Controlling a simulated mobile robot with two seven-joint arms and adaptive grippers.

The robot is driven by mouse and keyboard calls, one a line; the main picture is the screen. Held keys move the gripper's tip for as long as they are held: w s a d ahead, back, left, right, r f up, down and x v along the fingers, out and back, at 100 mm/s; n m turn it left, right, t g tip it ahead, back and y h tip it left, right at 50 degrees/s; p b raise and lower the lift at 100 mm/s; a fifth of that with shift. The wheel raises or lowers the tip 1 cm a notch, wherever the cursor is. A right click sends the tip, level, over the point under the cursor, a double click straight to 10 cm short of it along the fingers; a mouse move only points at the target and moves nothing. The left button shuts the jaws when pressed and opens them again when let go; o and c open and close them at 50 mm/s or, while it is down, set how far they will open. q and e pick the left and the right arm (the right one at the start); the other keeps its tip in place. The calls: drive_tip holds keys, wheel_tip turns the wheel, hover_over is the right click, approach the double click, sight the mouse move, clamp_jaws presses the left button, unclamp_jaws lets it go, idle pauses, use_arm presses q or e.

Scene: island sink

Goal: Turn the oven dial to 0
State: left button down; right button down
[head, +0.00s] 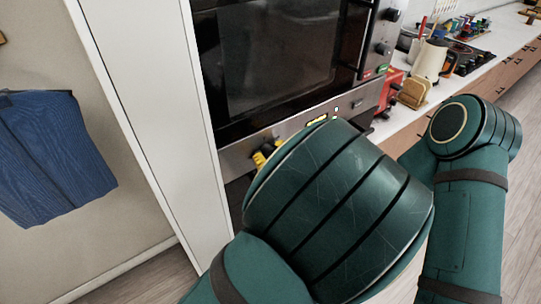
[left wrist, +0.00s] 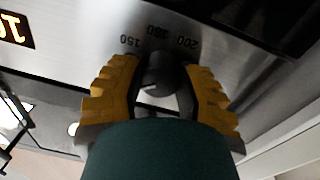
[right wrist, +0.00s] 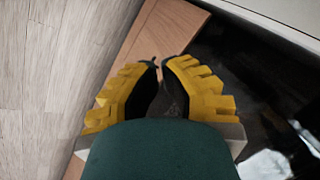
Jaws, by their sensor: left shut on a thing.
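The oven dial (left wrist: 157,75) is a dark round knob on the oven's brushed-metal panel. In the left wrist view it sits between the yellow fingers of my left gripper (left wrist: 162,68), which is shut on it. The numbers 150, 180 and 200 show beside the dial; its 0 mark and pointer are not clear. In the head view my left gripper's yellow fingers (head: 262,155) show at the panel's left, and my arm hides the dial. My right gripper (right wrist: 160,62) has its fingertips close together over a dark area; whether they meet is unclear.
The oven (head: 275,60) has a dark glass door above the panel and a lit display (head: 318,118). A white cabinet side (head: 150,100) stands left. Right is a counter with a kettle (head: 430,60) and a red item (head: 391,88). A blue cloth (head: 52,155) hangs far left.

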use_arm(q)
drive_tip(key=n+b, duration=0.8)
drive_tip(key=b, duration=0.1)
drive_tip(key=shift+a+f+n+y, duration=0.15)
drive_tip(key=shift+n+y, duration=0.25)
drive_tip(key=shift+r+n+b, duration=0.2)
drive_tip(key=shift+n+b, duration=1.2)
drive_tip(key=shift+b, duration=0.15)
use_arm(e)
wheel_tip(320, 180, down, 12)
drive_tip(key=s, duration=0.1)
drive_tip(key=shift+a+f, duration=0.15)
drive_tip(key=shift+f, duration=0.1)
drive_tip(key=shift+s, duration=0.1)
use_arm(q)
drive_tip(key=c, duration=0.5)
unclamp_jaws()
drive_tip(key=shift+v, duration=3.75)
drive_tip(key=shift+f, duration=0.1)
use_arm(e)
drive_tip(key=shift+s, duration=0.1)
